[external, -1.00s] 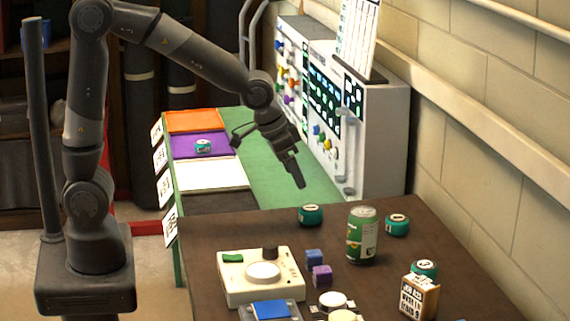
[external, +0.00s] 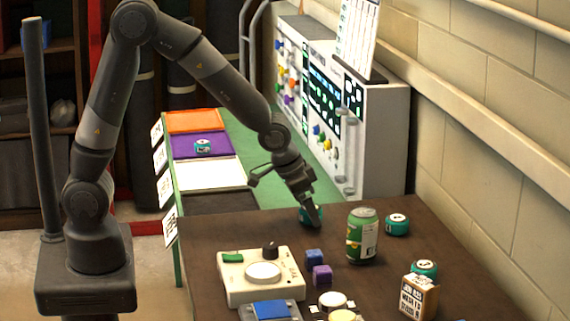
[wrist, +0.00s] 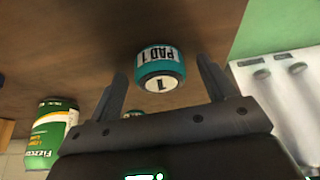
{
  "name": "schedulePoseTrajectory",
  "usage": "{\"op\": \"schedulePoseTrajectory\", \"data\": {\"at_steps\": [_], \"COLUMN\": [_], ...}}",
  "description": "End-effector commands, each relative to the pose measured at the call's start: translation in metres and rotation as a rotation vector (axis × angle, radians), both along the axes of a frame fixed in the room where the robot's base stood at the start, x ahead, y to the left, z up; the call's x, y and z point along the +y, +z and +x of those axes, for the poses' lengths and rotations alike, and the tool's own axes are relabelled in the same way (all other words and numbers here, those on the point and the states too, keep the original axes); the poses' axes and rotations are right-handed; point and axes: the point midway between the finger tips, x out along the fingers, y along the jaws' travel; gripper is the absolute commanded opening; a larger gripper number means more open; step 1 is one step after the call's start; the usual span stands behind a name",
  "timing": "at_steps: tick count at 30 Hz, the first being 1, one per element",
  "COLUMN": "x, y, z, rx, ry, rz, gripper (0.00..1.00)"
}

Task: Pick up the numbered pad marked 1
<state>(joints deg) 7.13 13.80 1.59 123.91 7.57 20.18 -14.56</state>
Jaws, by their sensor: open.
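The numbered pad marked 1 (wrist: 160,67) is a small teal cylinder with a white top reading 1 and a label reading PAD 1. In the wrist view it lies ahead of and between the two open fingers of my gripper (wrist: 165,90), with nothing held. In the external view the pad (external: 305,214) stands on the brown table, partly hidden behind my gripper (external: 314,217), whose fingertips are right by it. I cannot tell whether they touch it.
A green drink can (external: 362,236) stands close to the right of the pad. Other teal pads stand at the right (external: 397,225) and on the purple mat (external: 203,146).

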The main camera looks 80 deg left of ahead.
Motion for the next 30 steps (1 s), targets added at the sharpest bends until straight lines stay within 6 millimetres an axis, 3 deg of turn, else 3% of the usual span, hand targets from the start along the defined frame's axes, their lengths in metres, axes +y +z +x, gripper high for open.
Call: {"op": "schedulePoseTrajectory", "data": {"at_steps": [7, 24, 30], "x": [0.0000, 0.0000, 0.0000], "y": [-0.0011, -0.0009, -0.0007], "z": [0.0008, 0.0006, 0.0007], "rx": [-0.001, -0.001, -0.001], "ry": [0.000, 0.000, 0.000], "rz": [0.000, 0.000, 0.000], "gripper": [0.76, 0.29, 0.28]}}
